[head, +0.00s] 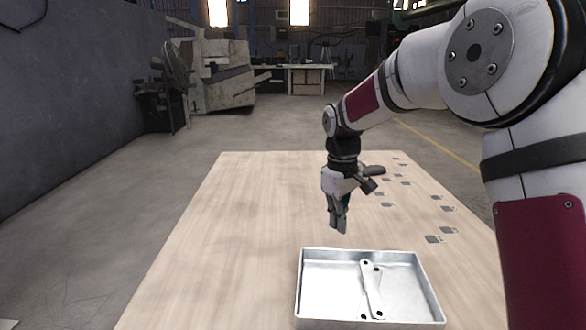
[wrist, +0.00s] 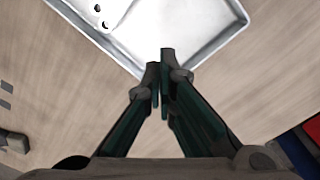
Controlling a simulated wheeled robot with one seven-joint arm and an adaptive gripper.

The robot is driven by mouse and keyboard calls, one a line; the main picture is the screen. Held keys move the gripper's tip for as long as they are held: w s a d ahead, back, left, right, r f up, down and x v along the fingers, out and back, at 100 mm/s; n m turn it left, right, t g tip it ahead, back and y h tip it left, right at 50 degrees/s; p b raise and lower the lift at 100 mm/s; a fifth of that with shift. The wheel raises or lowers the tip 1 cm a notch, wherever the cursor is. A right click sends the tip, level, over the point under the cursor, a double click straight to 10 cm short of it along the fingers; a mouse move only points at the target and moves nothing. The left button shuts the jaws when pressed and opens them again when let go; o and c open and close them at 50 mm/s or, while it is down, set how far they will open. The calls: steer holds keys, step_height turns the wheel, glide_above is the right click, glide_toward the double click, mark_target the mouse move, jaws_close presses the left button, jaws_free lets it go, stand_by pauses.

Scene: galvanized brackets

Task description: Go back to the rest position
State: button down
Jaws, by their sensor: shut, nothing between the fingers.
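My gripper (head: 341,229) is shut and empty. It points down above the wooden table, just behind the far wall of the metal tray (head: 345,252) in the head view. In the wrist view the closed fingertips (wrist: 161,62) show in front of a corner of the tray (wrist: 215,48). Galvanized brackets (head: 371,290) lie inside the tray, flat and long with holes; one end with holes shows in the wrist view (wrist: 100,16). I cannot tell exactly how they overlap.
Several small grey brackets (head: 434,239) lie along the right side of the table (head: 230,210). The left part of the table is clear. A large machine (head: 222,75) stands far back on the floor, and a grey wall (head: 75,90) runs along the left.

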steer(key=s+d+r+m, duration=0.25)
steer(key=s+r, duration=0.25)
steer(key=s, duration=0.5)
steer(key=s+d+r+m, duration=0.1)
steer(key=s+d+r, duration=0.2)
steer(key=s+r, duration=0.5)
steer(key=s+d+f+m+t, duration=0.1)
steer(key=s+f+m, duration=0.15)
steer(key=s, duration=0.95)
steer(key=s+d+f+m, duration=0.15)
steer(key=s+f, duration=0.25)
steer(key=s, duration=0.8)
step_height(320, 180, up, 16)
steer(key=t+p, duration=0.2)
steer(key=p, duration=1.2)
steer(key=shift+w+a+r+t+p, duration=0.15)
steer(key=shift+a+t+p, duration=0.2)
steer(key=shift+a+t, duration=0.1)
